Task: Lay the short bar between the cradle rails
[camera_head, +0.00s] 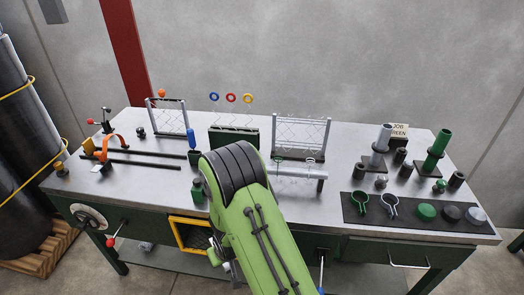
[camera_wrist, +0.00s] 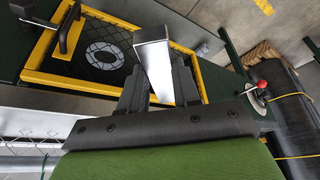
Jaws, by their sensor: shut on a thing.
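A short silver bar (camera_wrist: 156,66) with a squared, dark-looking end stands between the fingers of my gripper (camera_wrist: 158,80) in the wrist view. My gripper is shut on it. Two long dark parallel bars (camera_head: 157,163) lie on the left part of the bench. A pale horizontal piece with rings (camera_head: 299,172) stands right of my arm. I cannot tell which of these forms the cradle rails.
The bench (camera_head: 330,205) carries two mesh frames (camera_head: 301,132) at the back. Upright cylinders and a dark mat (camera_head: 415,216) with several parts are at the right. A yellow-framed opening (camera_head: 188,236) in the bench front shows behind the bar in the wrist view.

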